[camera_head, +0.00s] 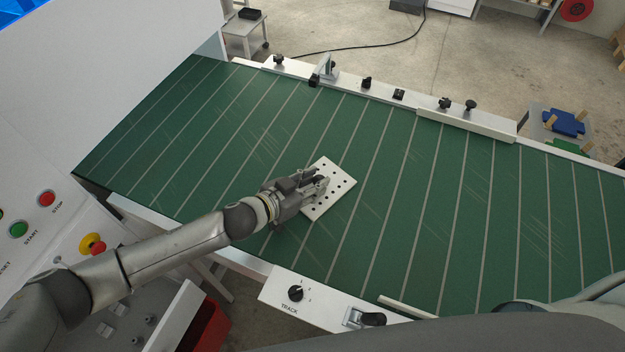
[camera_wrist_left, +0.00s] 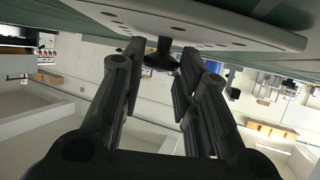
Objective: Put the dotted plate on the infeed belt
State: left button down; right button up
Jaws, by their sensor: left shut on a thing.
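The dotted plate (camera_head: 343,187) is a white rectangle with rows of dark holes, over the middle of the green infeed belt (camera_head: 420,200). My left gripper (camera_head: 320,184) reaches in from the left, over the plate's left part, and hides some of it. In the left wrist view the plate (camera_wrist_left: 215,22) spans the top, with a dark knob (camera_wrist_left: 162,56) between the fingertips of the left gripper (camera_wrist_left: 160,65). The gripper is shut on this knob. The plate is close to the belt; I cannot tell whether it touches. My right gripper is not in view.
The belt around the plate is bare, with light cross strips. A white rail with black knobs (camera_head: 470,105) edges its far side. A control panel (camera_head: 45,225) with buttons is at the left, and a TRACK knob (camera_head: 296,293) on the near edge.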

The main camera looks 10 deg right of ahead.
pick_arm(q)
jog(key=shift+f, duration=0.15)
jog(key=c, duration=1.1)
grip_release()
jog(key=shift+a+r, duration=0.1)
jog(key=shift+r, duration=0.1)
jog(key=b+v, duration=0.1)
jog(key=v, duration=1.1)
jog(key=shift+b, duration=0.4)
jog(key=shift+f, duration=0.1)
